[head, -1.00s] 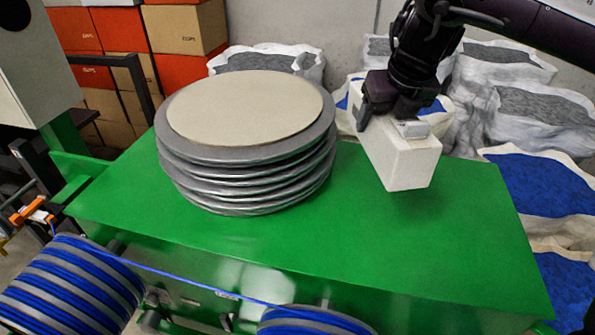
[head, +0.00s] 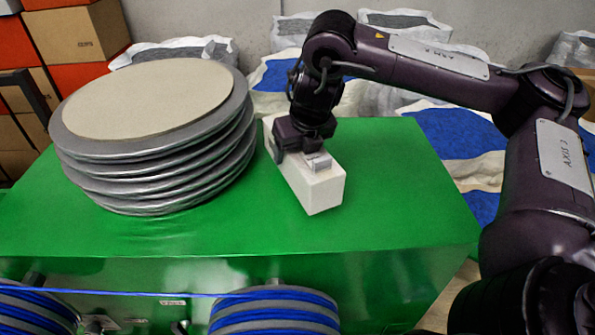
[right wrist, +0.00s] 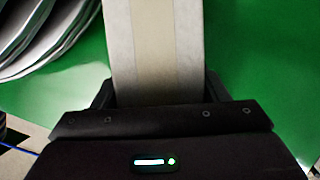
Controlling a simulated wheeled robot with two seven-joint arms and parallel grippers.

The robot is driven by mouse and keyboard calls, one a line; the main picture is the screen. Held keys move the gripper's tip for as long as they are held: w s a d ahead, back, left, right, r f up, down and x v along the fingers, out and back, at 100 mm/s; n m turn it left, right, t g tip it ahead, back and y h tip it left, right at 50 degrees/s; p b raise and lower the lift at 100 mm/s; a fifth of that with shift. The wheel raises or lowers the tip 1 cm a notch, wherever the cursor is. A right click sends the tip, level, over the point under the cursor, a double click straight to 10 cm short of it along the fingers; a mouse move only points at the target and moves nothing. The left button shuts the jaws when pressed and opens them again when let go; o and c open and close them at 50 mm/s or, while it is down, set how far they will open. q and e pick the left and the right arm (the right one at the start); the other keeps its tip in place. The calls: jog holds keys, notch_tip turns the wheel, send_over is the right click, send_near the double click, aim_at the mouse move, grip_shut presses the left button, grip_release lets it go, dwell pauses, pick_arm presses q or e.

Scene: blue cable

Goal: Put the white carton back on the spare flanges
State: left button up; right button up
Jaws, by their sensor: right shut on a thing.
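The white carton (head: 318,190) is in my right gripper (head: 303,150), just right of the flanges, at the green table top. I cannot tell whether it touches the table. In the right wrist view the carton (right wrist: 155,45) runs up from between the jaws of my right gripper (right wrist: 156,98), which is shut on it. The spare flanges (head: 155,150) are a stack of grey discs with a beige disc on top, at the left of the table. Their edges show in the right wrist view (right wrist: 50,30). The top disc is bare. My left gripper is not in view.
The green table (head: 400,200) is clear to the right of the carton. Blue cable spools (head: 275,310) stand below its front edge, with a blue cable (head: 150,294) stretched across. White bags (head: 455,135) and cardboard boxes (head: 75,32) stand behind.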

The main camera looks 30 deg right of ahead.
jog(key=shift+w+f, duration=0.1)
jog(key=shift+f, duration=0.4)
jog(key=shift+f+b, duration=0.95)
jog(key=shift+f, duration=0.7)
jog(key=o, duration=1.3)
jog(key=shift+f, duration=0.2)
jog(key=o, duration=0.4)
jog(key=shift+r, duration=0.1)
